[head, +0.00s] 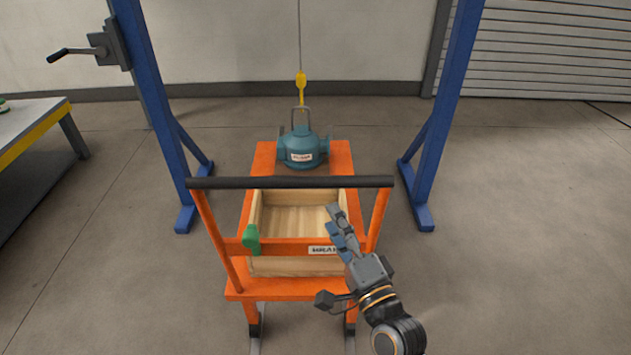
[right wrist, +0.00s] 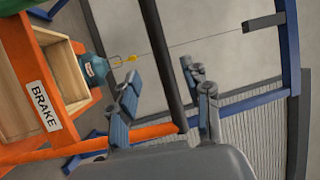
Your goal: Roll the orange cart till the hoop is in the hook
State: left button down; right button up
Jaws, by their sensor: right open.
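The orange cart (head: 285,287) stands in the middle, its black handle bar (head: 270,182) toward me. A teal pump (head: 302,150) sits on its far end, with a grey hoop (head: 294,112) on top. The yellow hook (head: 300,82) hangs on a cable and overlaps the hoop's top in the head view; I cannot tell whether they are engaged. My right gripper (head: 342,224) is open and empty, just below the bar's right part. In the right wrist view the bar (right wrist: 163,55) runs between the spread fingers (right wrist: 168,103), beyond the tips. My left gripper is not in view.
A wooden box (head: 295,266) sits on the cart behind a BRAKE label (head: 322,250) and a green knob (head: 251,240). Blue frame posts (head: 152,90) (head: 452,90) stand at both sides. A table (head: 35,125) is at far left. The floor around is clear.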

aim_at(313, 182)
jog(key=x, duration=1.1)
jog(key=shift+w+p, duration=0.1)
jog(key=shift+p, duration=0.3)
grip_shut()
